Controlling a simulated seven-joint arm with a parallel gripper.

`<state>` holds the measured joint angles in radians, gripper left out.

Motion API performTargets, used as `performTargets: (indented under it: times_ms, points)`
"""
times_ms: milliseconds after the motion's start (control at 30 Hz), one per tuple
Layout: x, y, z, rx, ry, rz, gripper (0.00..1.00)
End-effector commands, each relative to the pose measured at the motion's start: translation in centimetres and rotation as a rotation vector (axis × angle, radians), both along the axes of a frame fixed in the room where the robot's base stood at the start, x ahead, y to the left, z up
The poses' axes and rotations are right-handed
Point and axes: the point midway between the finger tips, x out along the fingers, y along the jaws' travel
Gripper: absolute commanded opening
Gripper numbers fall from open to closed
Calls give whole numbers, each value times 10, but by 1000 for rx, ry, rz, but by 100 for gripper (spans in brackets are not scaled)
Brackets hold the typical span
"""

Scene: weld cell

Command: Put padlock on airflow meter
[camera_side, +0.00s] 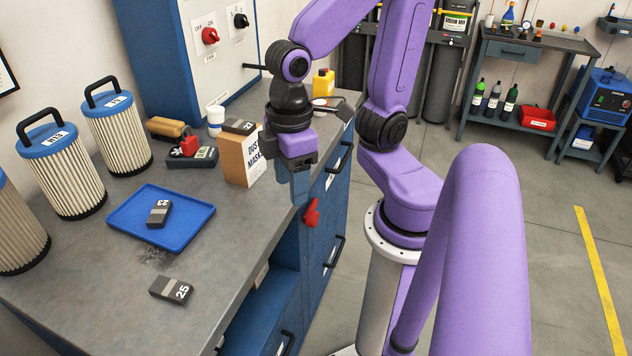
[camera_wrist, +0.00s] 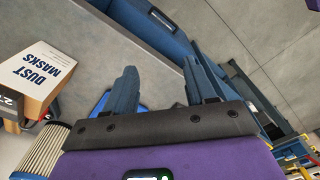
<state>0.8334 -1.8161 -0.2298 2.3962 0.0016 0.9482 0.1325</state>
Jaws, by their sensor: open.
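A small red object (camera_side: 189,146), which looks like the padlock, sits on top of a dark, boxy device with a pale label (camera_side: 205,156), which looks like the airflow meter. My gripper (camera_side: 300,194) points down by the bench's front edge, right of that box and apart from the red object. In the wrist view my gripper (camera_wrist: 163,82) has its two fingers wide apart with nothing between them. Neither the padlock nor the meter is recognisable there.
The dust masks box (camera_side: 241,157) stands close left of my gripper. A blue tray (camera_side: 190,228) holds a dark numbered block (camera_side: 159,213); another block (camera_side: 171,290) lies nearer. Pleated filters (camera_side: 117,134) line the back left. A red item (camera_side: 312,213) is at the cabinet front.

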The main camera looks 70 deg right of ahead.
Motion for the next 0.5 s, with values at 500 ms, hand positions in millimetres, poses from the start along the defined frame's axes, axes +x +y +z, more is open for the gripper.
performTargets:
  times_ms: [500]
  points:
    - [-39, -16, -11, 1, -5, 252, 55]
